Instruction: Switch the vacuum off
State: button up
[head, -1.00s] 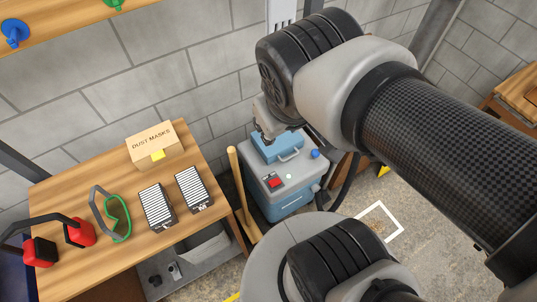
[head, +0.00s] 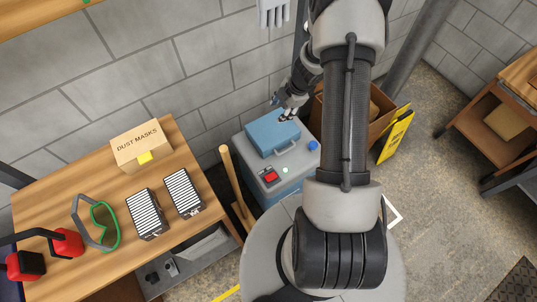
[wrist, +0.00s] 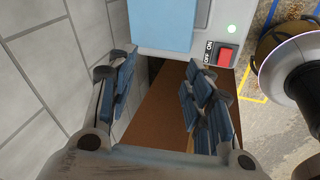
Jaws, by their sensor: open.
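The vacuum (head: 256,166) is a grey and blue box with a blue lid and handle on top, standing against the wall. Its red switch (head: 269,177) is on the near top edge beside a small pale green lamp (head: 285,170). I cannot tell which side is pressed. My gripper (head: 281,108) is open and empty by the lid's far edge, apart from the switch. In the wrist view its fingers (wrist: 160,72) are spread.
A workbench (head: 52,196) at the left holds a dust mask box (head: 140,143), filters (head: 182,192), green goggles (head: 104,225) and red earmuffs (head: 66,243). A wooden handle (head: 231,181) leans beside the vacuum. A cardboard box (head: 385,118) and yellow sign (head: 396,134) stand right.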

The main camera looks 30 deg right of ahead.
jog(key=s+a+f+n+g+y, duration=0.2)
jog(key=s+f+g+y, duration=0.1)
jog(key=s+f, duration=0.65)
jog(key=b, duration=0.7)
send_near(271, 176)
jog(key=shift+g, duration=0.3)
jog(key=x, duration=0.8)
jog(key=shift+w, duration=0.15)
jog(key=shift+c, duration=0.2)
